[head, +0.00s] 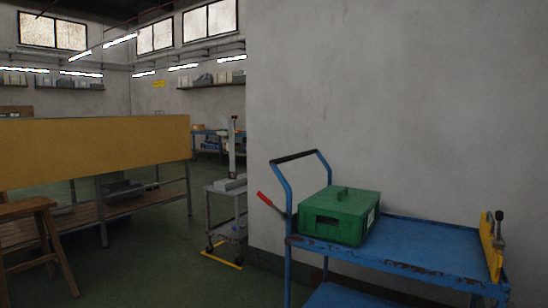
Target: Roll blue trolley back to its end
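The blue trolley (420,248) stands at the lower right, close along the grey wall. It has a flat top with worn edges, a lower shelf (340,296) partly cut off by the frame, and a push handle (318,160) with a black grip bar at its left end. A green box (340,215) with a handle on its lid sits on the left part of the top. A yellow fixture (491,247) with a dark knob stands at the right end. Its wheels are out of frame. My gripper is not in view.
A small grey cart (226,210) stands left of the trolley, by a yellow floor marking (222,260). A long bench with a yellow panel (95,150) and a wooden stool (38,238) stand left. Green floor (150,270) is open between. The wall (400,110) bounds the right.

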